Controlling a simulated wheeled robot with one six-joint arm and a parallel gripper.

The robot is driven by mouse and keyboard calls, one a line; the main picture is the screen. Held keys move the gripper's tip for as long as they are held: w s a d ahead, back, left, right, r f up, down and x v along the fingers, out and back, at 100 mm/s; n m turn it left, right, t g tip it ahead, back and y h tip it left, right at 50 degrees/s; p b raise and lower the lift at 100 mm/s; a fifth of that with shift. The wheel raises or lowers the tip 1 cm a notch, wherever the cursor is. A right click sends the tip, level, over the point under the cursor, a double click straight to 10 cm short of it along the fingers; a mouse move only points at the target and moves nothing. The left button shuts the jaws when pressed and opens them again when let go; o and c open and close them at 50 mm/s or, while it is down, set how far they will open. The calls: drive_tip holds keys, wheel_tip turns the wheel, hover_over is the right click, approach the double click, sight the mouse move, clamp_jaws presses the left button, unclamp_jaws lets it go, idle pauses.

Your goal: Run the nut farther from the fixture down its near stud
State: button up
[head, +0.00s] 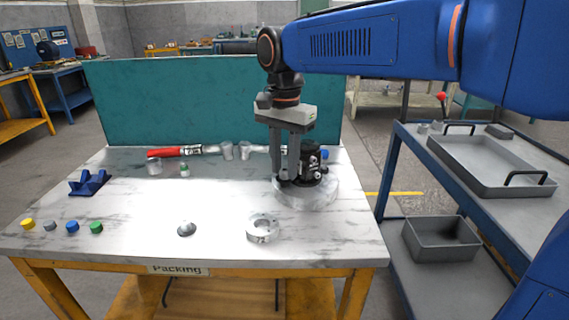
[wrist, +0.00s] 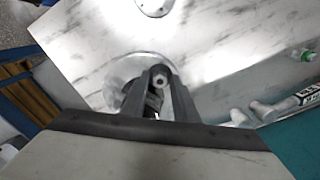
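The fixture is a round pale metal base (head: 318,198) at the back right of the table, carrying a dark motor body (head: 312,155). It also shows in the wrist view (wrist: 117,71), partly behind my fingers. My gripper (head: 286,178) points straight down over the left part of the base, its fingers beside the dark body. In the wrist view my fingertips (wrist: 160,78) are close together around a small pale nut (wrist: 160,81), seen end-on with a dark hole. The fingers appear to touch it on both sides. The stud under it and the other nut cannot be made out.
Coloured caps (head: 72,227) and a blue holder (head: 89,183) are at left. A red-handled tool (head: 180,151) and grey fittings (head: 236,150) lie at the back, near the teal panel (head: 180,105).

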drive_tip(key=shift+c, duration=0.7)
clamp_jaws()
drive_tip(key=m, duration=0.5)
drive_tip(key=shift+m, duration=0.4)
drive_tip(key=m, duration=0.4)
drive_tip(key=shift+f+m, duration=0.1)
drive_tip(key=shift+m, duration=0.2)
drive_tip(key=shift+o, duration=0.7)
unclamp_jaws()
